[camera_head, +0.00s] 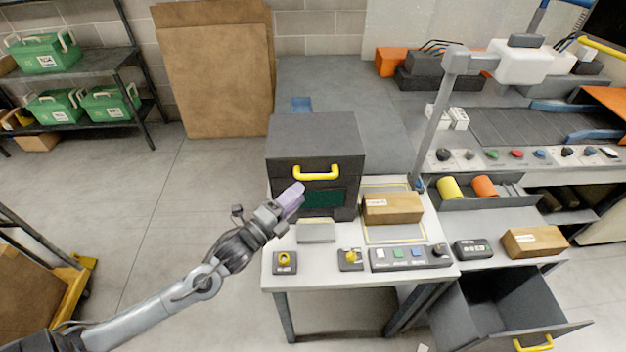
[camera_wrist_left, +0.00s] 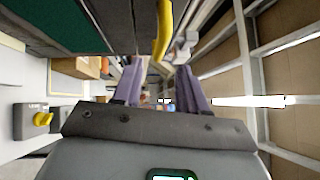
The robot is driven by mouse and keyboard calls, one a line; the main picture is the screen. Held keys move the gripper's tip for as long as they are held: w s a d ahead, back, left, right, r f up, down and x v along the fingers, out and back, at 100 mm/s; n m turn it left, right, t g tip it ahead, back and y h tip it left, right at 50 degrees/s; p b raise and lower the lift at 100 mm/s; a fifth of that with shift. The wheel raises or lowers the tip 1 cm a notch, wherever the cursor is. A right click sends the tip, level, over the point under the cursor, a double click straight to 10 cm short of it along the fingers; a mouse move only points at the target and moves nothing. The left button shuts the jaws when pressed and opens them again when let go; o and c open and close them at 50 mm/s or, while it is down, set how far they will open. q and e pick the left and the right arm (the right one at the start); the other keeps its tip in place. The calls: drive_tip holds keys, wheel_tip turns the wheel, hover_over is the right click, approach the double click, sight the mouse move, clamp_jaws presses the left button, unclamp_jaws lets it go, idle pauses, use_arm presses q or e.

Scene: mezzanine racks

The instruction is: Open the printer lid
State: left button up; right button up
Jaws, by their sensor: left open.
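The printer (camera_head: 318,140) is a dark grey box on the white bench, with its lid down. A yellow handle (camera_head: 317,174) runs across its front, above a dark green panel (camera_head: 322,198). My left gripper (camera_head: 293,194) has purple fingers and is in front of the printer's left side, lower than the handle and left of it. In the left wrist view, the left gripper (camera_wrist_left: 159,85) is open, with nothing between its fingers. The handle (camera_wrist_left: 164,32) shows there beyond the fingertips, apart from them. My right gripper is not in view.
A cardboard box (camera_head: 392,208) stands right of the printer. A button panel (camera_head: 411,257) and two yellow-knobbed switch boxes (camera_head: 285,262) (camera_head: 350,260) line the bench front. An open drawer (camera_head: 500,305) juts out at lower right.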

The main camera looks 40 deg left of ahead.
use_arm(q)
drive_tip(key=w, duration=0.7)
drive_tip(key=shift+r, duration=0.45)
drive_tip(key=shift+d, duration=0.1)
clamp_jaws()
